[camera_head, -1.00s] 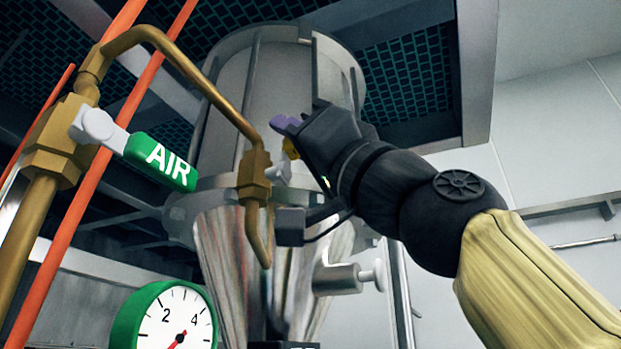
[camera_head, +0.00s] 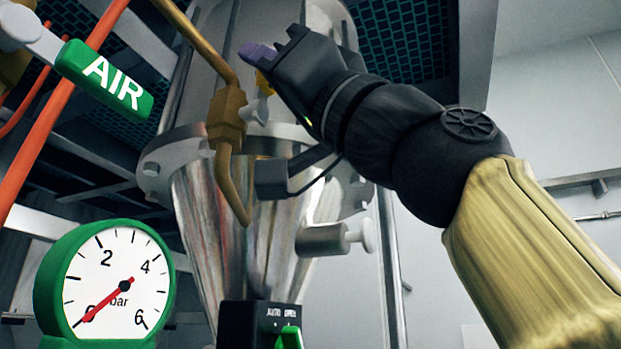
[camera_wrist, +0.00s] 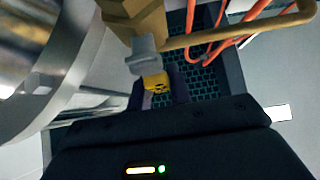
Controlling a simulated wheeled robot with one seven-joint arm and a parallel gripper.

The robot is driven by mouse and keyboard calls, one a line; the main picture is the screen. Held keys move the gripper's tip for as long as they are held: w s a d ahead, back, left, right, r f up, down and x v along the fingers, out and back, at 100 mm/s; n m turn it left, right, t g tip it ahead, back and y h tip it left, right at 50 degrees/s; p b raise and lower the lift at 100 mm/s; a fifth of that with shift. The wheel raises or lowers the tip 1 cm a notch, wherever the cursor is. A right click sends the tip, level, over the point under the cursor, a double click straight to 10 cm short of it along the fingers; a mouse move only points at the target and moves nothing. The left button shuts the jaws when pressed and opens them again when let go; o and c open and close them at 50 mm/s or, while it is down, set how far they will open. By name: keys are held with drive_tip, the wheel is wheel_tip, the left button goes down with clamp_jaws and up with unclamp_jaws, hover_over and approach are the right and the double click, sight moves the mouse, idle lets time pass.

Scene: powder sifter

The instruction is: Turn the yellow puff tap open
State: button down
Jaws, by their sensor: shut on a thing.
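The yellow tap handle (camera_head: 264,83) sticks up from a pale grey valve stem (camera_head: 254,110) on a brass fitting (camera_head: 227,112), in front of the steel vessel. My gripper (camera_head: 259,58) is shut on the yellow handle from the right, its purple finger pad showing just above it. In the wrist view the yellow handle (camera_wrist: 155,82) sits between my purple finger pads (camera_wrist: 160,97), below the grey stem (camera_wrist: 146,52). Much of the handle is hidden by my fingers.
A green AIR lever (camera_head: 105,78) is at upper left. A green-rimmed gauge (camera_head: 105,285), needle near 0 bar, is at lower left. A grey knob valve (camera_head: 330,238) and a black box with a green switch (camera_head: 262,323) are below my arm. Open space lies to the right.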

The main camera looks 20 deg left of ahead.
drive_tip(key=shift+d, duration=0.1)
idle(0.4)
drive_tip(key=c, duration=1.3)
unclamp_jaws()
drive_tip(key=shift+b+v, duration=7)
drive_tip(key=shift+v, duration=1.7)
